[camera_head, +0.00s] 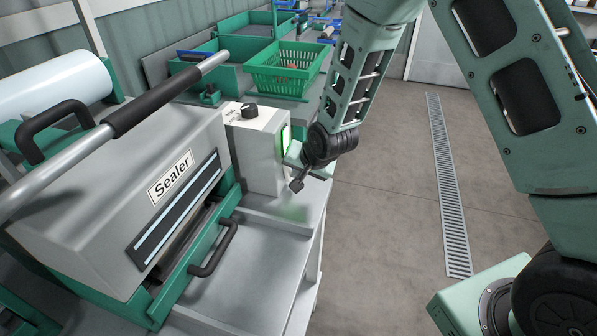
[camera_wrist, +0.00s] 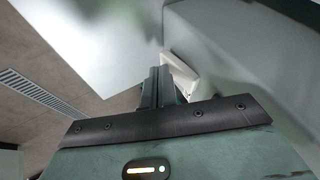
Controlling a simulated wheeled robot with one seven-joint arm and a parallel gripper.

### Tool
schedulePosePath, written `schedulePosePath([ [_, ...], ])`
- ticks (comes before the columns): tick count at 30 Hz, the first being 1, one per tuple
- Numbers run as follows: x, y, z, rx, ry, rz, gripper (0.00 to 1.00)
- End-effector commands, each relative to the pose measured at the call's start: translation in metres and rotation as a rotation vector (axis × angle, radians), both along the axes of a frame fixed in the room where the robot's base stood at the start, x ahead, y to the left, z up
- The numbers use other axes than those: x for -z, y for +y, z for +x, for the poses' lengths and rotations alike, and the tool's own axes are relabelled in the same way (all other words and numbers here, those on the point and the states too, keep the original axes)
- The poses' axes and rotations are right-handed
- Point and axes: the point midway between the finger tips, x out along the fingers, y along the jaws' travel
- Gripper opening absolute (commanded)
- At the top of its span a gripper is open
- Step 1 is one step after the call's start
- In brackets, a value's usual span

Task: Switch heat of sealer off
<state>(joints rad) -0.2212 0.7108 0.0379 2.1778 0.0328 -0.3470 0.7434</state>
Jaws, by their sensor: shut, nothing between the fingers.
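The sealer (camera_head: 110,190) is a grey machine with a "Sealer" label, on the left in the head view. Its white control box (camera_head: 258,150) stands at its right end, with a black knob (camera_head: 249,111) on top. A green-lit part (camera_head: 286,138) shows on the box's right side. My gripper (camera_head: 297,184) is low beside that side, fingers together and empty. In the wrist view, the shut fingers (camera_wrist: 157,86) are close beside a small whitish tilted piece (camera_wrist: 180,72) on a pale surface. I cannot tell if they touch it. The switch's position is not clear.
A long bar handle (camera_head: 150,110) slants over the sealer. Green crates (camera_head: 285,70) stand behind the box. The steel table (camera_head: 245,265) ends at its right edge; open floor (camera_head: 385,220) with a drain grate (camera_head: 447,180) lies beyond.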

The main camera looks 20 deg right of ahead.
Motion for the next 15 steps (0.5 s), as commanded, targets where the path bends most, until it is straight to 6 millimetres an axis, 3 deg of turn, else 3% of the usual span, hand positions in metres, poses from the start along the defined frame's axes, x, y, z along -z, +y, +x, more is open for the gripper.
schedulePosePath([
  [6,0.0122,0.0016,0.0028,0.006,-0.053,0.077,0.00],
  [15,0.0027,0.0037,0.0025,0.000,-0.050,0.070,0.00],
])
